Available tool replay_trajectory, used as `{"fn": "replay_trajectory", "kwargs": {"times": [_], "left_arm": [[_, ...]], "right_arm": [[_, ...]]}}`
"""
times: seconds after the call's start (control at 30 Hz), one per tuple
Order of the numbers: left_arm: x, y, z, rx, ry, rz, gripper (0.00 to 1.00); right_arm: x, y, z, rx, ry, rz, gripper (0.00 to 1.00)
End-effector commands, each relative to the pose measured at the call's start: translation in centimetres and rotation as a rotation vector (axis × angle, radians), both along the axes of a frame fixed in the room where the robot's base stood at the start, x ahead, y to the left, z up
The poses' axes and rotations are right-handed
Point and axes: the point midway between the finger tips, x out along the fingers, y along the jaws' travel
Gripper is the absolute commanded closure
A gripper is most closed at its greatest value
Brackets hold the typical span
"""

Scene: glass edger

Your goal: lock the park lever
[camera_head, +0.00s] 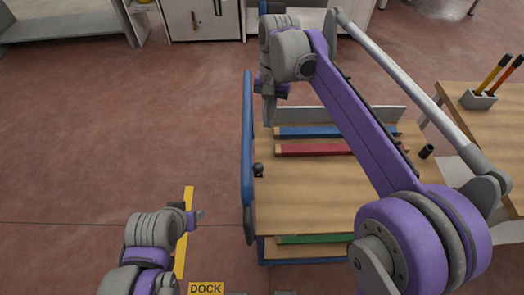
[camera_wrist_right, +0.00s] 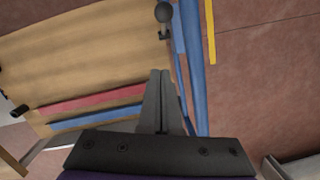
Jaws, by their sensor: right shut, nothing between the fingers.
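A dark ball-topped lever (camera_head: 258,169), which looks like the park lever, stands at the left edge of a wooden-topped cart (camera_head: 300,195), beside its blue rail (camera_head: 247,150). It also shows at the top of the right wrist view (camera_wrist_right: 163,13), beyond my fingertips. My right gripper (camera_head: 269,118) is over the left edge of the cart, farther back than the lever and apart from it. In the right wrist view its fingers (camera_wrist_right: 162,75) are together and empty. My left gripper (camera_head: 198,217) is low at the left, away from the cart; its finger opening is unclear.
Blue (camera_head: 310,131), red (camera_head: 310,149) and green (camera_head: 305,239) strips lie on the cart. A dark cylinder (camera_head: 427,152) sits at its right side. A yellow floor strip (camera_head: 187,235) and a DOCK sign (camera_head: 206,288) are at the left front. A table (camera_head: 500,125) stands right; the left floor is clear.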

Motion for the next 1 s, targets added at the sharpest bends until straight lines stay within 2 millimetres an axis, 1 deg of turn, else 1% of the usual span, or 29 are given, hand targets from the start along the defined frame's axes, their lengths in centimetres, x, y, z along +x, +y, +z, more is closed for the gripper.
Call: {"fn": "replay_trajectory", "kwargs": {"times": [0.03, 0.2, 0.37, 0.5, 0.6, 0.73, 1.0], "left_arm": [[-0.1, 0.0, -0.2, 0.000, 0.002, 0.000, 0.45], [-0.2, 0.0, -0.5, 0.000, 0.004, 0.000, 0.45], [-0.3, 0.0, -0.7, 0.000, 0.005, 0.000, 0.45], [-0.1, 0.0, -0.2, 0.000, 0.002, 0.000, 0.45], [0.0, 0.0, -0.1, 0.000, 0.000, 0.000, 0.45], [0.0, 0.0, 0.0, 0.000, 0.000, 0.000, 0.45], [0.0, 0.0, 0.0, 0.000, 0.000, 0.000, 0.45]], "right_arm": [[-0.2, 0.1, -1.1, 0.000, 0.001, 0.000, 1.00], [-0.6, 0.4, -4.8, 0.000, 0.000, 0.001, 1.00], [-1.0, 0.6, -8.1, 0.000, 0.000, 0.001, 1.00], [-3.1, 1.3, -8.1, 0.000, -0.001, 0.003, 1.00], [-4.1, 1.6, -8.2, 0.000, -0.001, 0.002, 1.00], [-4.7, 1.8, -8.3, 0.000, -0.001, 0.001, 1.00], [-4.8, 1.9, -8.4, 0.000, 0.000, 0.000, 1.00]]}}
